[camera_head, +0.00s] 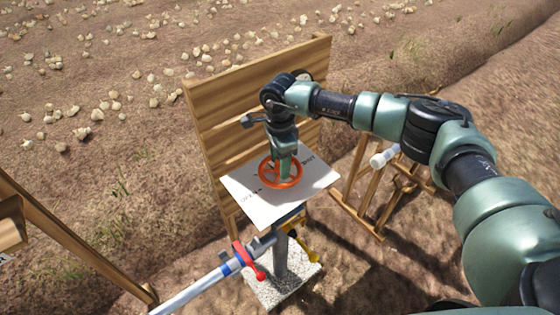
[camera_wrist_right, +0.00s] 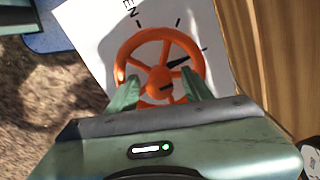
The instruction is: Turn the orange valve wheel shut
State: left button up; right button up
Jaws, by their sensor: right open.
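The orange valve wheel (camera_head: 267,180) lies flat above a white marked plate (camera_head: 240,196) on a post. In the right wrist view the wheel (camera_wrist_right: 125,54) shows its spokes, hub and a dark pointer mark, with the letters "EN" on the plate (camera_wrist_right: 97,28) beyond it. My right gripper (camera_head: 284,176) points down over the wheel. In the wrist view its two green fingers (camera_wrist_right: 158,92) stand apart on either side of the hub, at the near part of the wheel. Whether they touch the spokes I cannot tell. My left gripper is not in view.
A wooden board (camera_head: 222,120) stands behind the plate. Below it are a pipe (camera_head: 190,293) with a red handle (camera_head: 246,261), a yellow handle (camera_head: 306,249) and a concrete block (camera_head: 283,286). A wooden frame (camera_head: 352,212) stands at right. Onions (camera_head: 97,115) lie on the soil behind.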

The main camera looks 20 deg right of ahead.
grip_shut()
jog(key=m+b, duration=0.2)
jog(key=m, duration=0.1)
jog(key=shift+f, duration=0.1)
jog(key=m+b, duration=0.3)
jog(key=m, duration=0.2)
jog(key=m+b, duration=0.1)
jog(key=m, duration=0.4)
jog(key=shift+b, duration=0.4)
jog(key=m, duration=0.2)
jog(key=m+b, duration=0.1)
jog(key=m, duration=0.1)
jog(key=shift+r+m, duration=0.2)
jog(key=shift+m, duration=0.2)
jog(key=shift+w, duration=0.1)
